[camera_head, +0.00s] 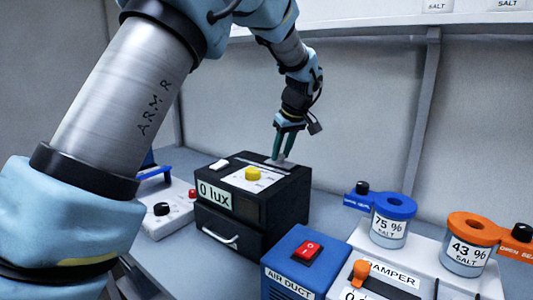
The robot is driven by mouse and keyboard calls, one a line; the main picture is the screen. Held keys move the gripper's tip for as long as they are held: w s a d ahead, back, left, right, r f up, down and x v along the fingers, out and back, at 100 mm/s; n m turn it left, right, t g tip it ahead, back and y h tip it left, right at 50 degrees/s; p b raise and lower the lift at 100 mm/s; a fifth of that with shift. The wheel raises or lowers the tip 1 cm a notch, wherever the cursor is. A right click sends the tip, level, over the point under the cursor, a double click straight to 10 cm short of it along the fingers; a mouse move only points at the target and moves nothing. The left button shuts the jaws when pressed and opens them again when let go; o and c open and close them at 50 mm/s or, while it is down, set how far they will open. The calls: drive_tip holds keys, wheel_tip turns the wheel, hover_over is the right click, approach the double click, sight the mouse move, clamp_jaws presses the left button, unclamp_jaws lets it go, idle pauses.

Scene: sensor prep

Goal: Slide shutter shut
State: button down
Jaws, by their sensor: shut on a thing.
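A black box (283,208) marked "0 lux" stands on the bench, left of centre, with a white label plate and a yellow knob (252,173) on top. My gripper (283,155) points down at the back right of the box's top. Its green fingers are shut on a small grey piece there, which looks like the shutter's tab (281,164). The fingers hide part of the tab, and how far the shutter is slid cannot be told from this view.
A blue air duct unit (288,262) with a red switch stands in front of the box. Right of it are a damper panel (395,272) and two salt jars, blue-lidded (389,228) and orange-lidded (466,255). A white device (168,215) stands at left. A wall is behind.

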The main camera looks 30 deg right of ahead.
drive_tip(key=shift+s+d, duration=0.3)
drive_tip(key=shift+s, duration=0.15)
drive_tip(key=c, duration=0.6)
unclamp_jaws()
drive_tip(key=b+v, duration=0.2)
drive_tip(key=v, duration=0.9)
